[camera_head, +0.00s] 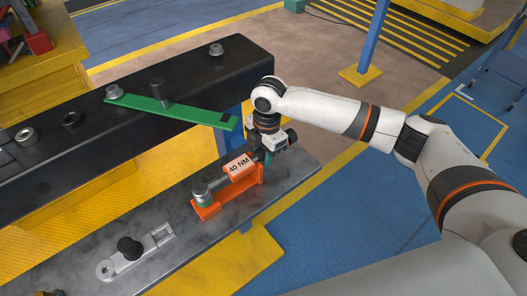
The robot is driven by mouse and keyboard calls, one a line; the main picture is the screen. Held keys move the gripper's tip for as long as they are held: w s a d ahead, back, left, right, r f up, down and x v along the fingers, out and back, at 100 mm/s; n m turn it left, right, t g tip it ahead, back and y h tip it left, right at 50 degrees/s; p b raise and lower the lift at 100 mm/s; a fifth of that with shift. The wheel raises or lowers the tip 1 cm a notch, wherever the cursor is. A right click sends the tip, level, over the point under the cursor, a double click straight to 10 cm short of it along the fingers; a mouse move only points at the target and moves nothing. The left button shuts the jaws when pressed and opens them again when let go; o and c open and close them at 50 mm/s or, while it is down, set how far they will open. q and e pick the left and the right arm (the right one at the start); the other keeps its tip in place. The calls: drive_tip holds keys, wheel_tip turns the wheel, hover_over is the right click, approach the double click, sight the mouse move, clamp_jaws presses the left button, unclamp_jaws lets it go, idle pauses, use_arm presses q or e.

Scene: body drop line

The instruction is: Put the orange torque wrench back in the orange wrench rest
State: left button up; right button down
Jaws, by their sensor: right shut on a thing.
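The orange torque wrench (239,168), marked 40 NM, lies lengthwise over the orange wrench rest (210,210) on the grey lower shelf. Its round metal head is at the lower left, over the rest's near end. My right gripper (268,153) is shut on the wrench's handle at its far right end. The gripper and the handle hide each other in part, so the fingertips show poorly. I cannot tell whether the wrench bears fully on the rest or sits slightly above it. My left gripper is out of view.
A black beam (200,75) runs behind the shelf (170,264) and carries a green bar (190,112), a dark pin and several nuts. A grey wrench-shaped holder (135,252) with a black knob lies left on the shelf. Blue floor is open at right.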

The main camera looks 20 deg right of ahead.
drive_tip(key=shift+f+b, duration=0.3)
drive_tip(key=shift+f, duration=0.5)
drive_tip(key=c, duration=0.9)
unclamp_jaws()
drive_tip(key=shift+c, duration=0.2)
drive_tip(key=r+p, duration=0.4)
drive_tip(key=p, duration=0.1)
drive_tip(key=r+p, duration=0.2)
drive_tip(key=r, duration=0.1)
drive_tip(key=shift+d, duration=0.3)
drive_tip(key=shift+w, duration=0.1)
